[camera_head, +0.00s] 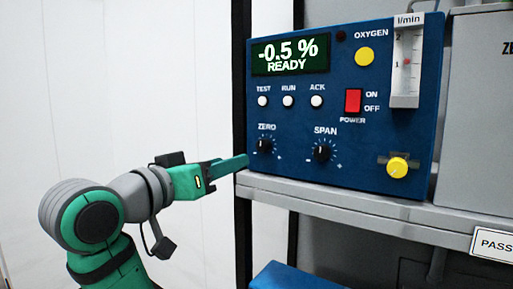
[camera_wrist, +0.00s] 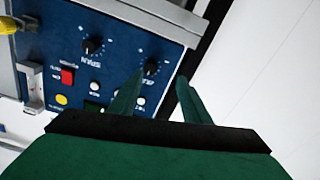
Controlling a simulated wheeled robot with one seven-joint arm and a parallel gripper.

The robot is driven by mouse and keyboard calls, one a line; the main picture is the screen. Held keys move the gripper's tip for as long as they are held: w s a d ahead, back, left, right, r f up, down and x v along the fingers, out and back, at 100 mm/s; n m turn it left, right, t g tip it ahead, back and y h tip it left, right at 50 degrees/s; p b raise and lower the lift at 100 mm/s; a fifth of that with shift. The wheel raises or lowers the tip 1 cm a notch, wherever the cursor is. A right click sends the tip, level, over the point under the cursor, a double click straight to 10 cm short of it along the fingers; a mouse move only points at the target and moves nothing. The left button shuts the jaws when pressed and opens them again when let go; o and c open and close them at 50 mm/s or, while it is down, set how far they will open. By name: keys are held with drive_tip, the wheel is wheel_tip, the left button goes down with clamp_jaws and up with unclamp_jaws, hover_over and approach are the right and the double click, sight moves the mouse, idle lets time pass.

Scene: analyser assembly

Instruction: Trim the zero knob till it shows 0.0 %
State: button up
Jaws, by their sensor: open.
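The zero knob (camera_head: 264,146) is a black knob at the lower left of the blue analyser panel (camera_head: 340,180), left of the span knob (camera_head: 323,152). The display (camera_head: 290,53) reads -0.5 % and READY. My gripper (camera_head: 243,162) is just left of the zero knob in the head view, with nothing in its jaws. In the wrist view my gripper (camera_wrist: 158,85) has its two green fingers apart, and the zero knob (camera_wrist: 151,67) shows just beyond and between their tips. I cannot tell the exact gap to the knob.
White TEST, RUN and ACK buttons (camera_head: 289,101), a red power switch (camera_head: 353,100) and a yellow knob (camera_head: 398,167) are on the panel. The analyser stands on a grey shelf (camera_head: 340,196). A flow meter (camera_head: 406,65) is at upper right.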

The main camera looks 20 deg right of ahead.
sight(260, 145)
drive_tip(key=shift+m, duration=0.4)
drive_tip(key=x, duration=0.3)
drive_tip(key=r+x, duration=0.1)
drive_tip(key=x, duration=0.2)
drive_tip(key=s+d+r+x, duration=0.1)
drive_tip(key=x, duration=0.3)
drive_tip(key=shift+s, duration=0.1)
drive_tip(key=c, duration=1)
